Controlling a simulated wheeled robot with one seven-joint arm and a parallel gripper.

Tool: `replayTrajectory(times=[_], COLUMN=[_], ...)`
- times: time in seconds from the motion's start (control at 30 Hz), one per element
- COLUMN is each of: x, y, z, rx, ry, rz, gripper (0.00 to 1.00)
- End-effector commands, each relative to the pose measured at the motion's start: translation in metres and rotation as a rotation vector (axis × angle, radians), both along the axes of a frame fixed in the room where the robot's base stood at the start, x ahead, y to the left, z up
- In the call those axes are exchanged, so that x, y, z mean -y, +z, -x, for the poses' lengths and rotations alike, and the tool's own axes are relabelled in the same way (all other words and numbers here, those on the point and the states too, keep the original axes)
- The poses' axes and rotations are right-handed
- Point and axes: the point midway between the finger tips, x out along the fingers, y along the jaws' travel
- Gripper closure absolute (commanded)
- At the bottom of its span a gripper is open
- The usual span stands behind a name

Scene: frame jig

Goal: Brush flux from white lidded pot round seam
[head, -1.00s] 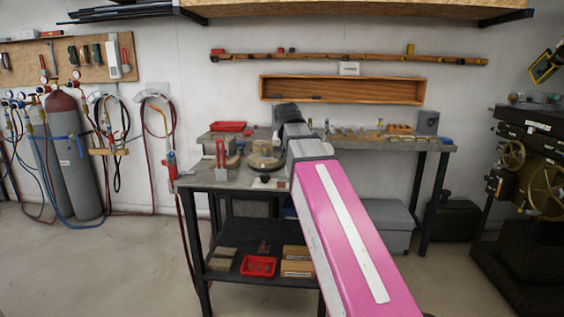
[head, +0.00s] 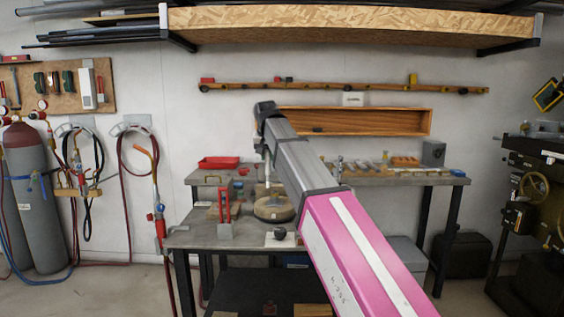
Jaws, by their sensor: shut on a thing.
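My gripper (head: 261,147) hangs from the end of my arm above the bench, small in the view and partly behind my arm. It is shut on a thin pale upright thing, which looks like the brush (head: 267,173). The brush's lower end is over or in front of a round brown-and-grey fixture (head: 274,210); I cannot tell whether it touches. I cannot make out the seam or pick out the white lidded pot for certain at this size.
The grey bench (head: 200,236) carries a red upright clamp (head: 224,208), a black knob (head: 280,233) and a red tray (head: 218,162). Small parts line its right-hand back. A torch and hoses (head: 157,200) hang at the left. The wooden shelf (head: 350,27) overhangs above.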

Motion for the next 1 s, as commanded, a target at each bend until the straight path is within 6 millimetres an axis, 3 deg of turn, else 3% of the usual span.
replayTrajectory(times=[0.27,0.73,1.0], x=[-0.002,-0.002,-0.002], y=[-0.009,-0.053,-0.064], z=[0.001,0.001,0.0], rx=[-0.001,-0.001,0.0], ry=[0.002,0.002,0.002], rz=[0.0,0.001,0.0], gripper=[1.0,1.0,1.0])
